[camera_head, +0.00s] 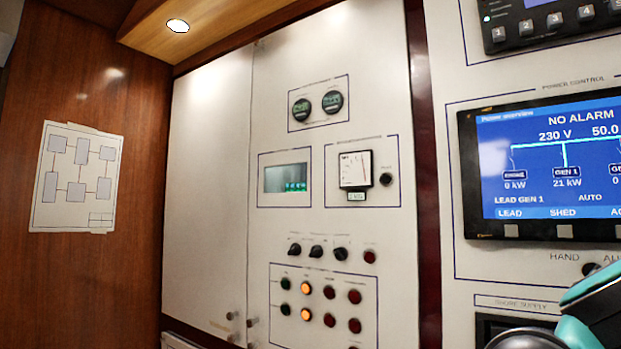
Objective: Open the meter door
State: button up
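The door with the meters (300,230) is a tall cream panel in the middle of the view. It looks shut, with its left edge flush against a plain cream panel (205,190). It carries two round gauges (317,104), a small green display (286,178) and a square needle meter (355,169). A small knob (251,322) sits low at its left edge. Part of my arm, teal and black, shows at the bottom right corner, well right of the door. My gripper is not visible.
A second small knob (231,316) is on the plain panel's lower right. Rotary switches (316,252) and lit buttons (306,288) are on the meter panel. A blue power screen (550,165) is at right. A wooden wall with a diagram (76,178) stands at left.

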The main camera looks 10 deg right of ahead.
aim_at(332, 94)
jog(key=u, duration=0.3)
jog(key=i, duration=0.7)
jog(key=u, duration=0.55)
